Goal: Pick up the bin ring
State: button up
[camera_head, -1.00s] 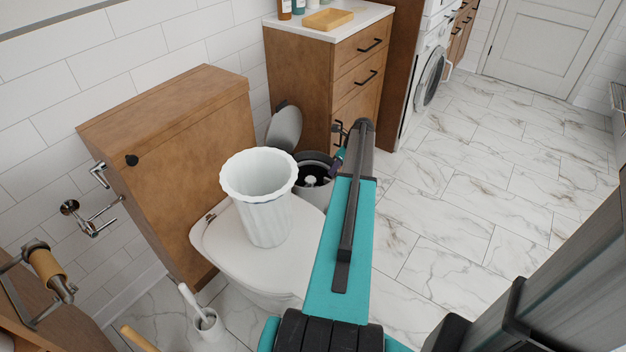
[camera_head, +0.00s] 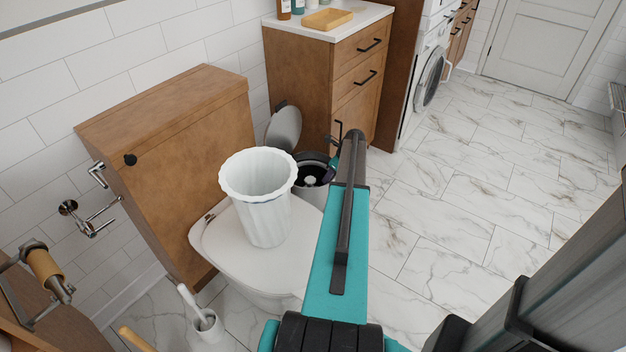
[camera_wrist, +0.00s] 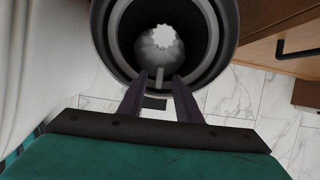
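The bin (camera_head: 313,172) stands on the floor behind the toilet, its round lid (camera_head: 284,128) raised. In the wrist view I look down into the bin, where the bin ring (camera_wrist: 226,40) shows as a dark grey band around the top opening. My gripper (camera_wrist: 160,77) is open, its two dark purple fingers apart over the near side of the rim. A small grey tab shows between the fingertips. I cannot tell whether the fingers touch the ring. In the head view my gripper (camera_head: 333,155) is small and partly hidden by my arm, at the bin's right edge.
A white fluted basket (camera_head: 262,205) stands on the closed toilet lid (camera_head: 215,240), left of my arm. A wooden cabinet (camera_head: 315,75) is close behind the bin, and its dark handle (camera_wrist: 298,52) shows in the wrist view. Marble floor (camera_head: 450,210) is clear on the right.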

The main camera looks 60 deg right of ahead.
jog(key=shift+b+x, duration=0.3)
jog(key=shift+x, duration=1.9)
jog(key=shift+c, duration=0.2)
grip_shut()
